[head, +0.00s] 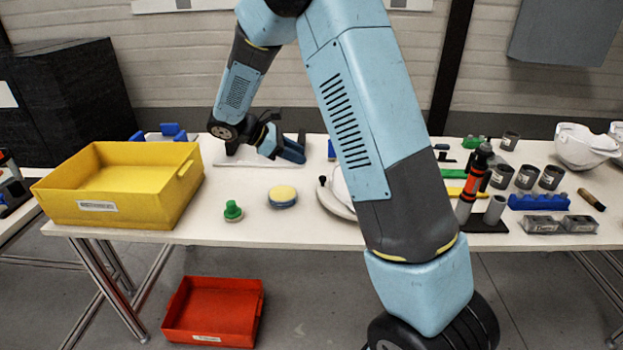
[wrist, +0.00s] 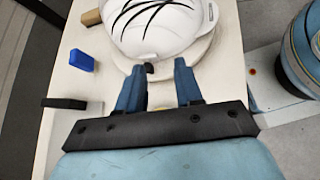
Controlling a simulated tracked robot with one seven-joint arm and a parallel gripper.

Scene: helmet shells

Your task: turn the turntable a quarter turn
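The turntable is a pale round disc (head: 330,203), mostly hidden behind my arm in the head view. Its rim (wrist: 203,48) shows in the wrist view. A white helmet shell (wrist: 160,30) with dark stripes rests on it. A dark knob (head: 322,181) stands at the turntable's edge. The knob also shows in the wrist view (wrist: 149,68), close to the left fingertip, within the gap between the fingers. My gripper (wrist: 160,65) is open, its two blue fingers apart. In the head view my gripper (head: 294,149) is behind and left of the knob. Contact with the knob cannot be told.
A yellow bin (head: 85,208) stands on the table's left; a red bin (head: 214,320) is on the floor. A green-knobbed piece (head: 233,211) and a round yellow-topped pad (head: 283,196) lie left of the turntable. A red-black tool (head: 473,180) and several cups stand to the right.

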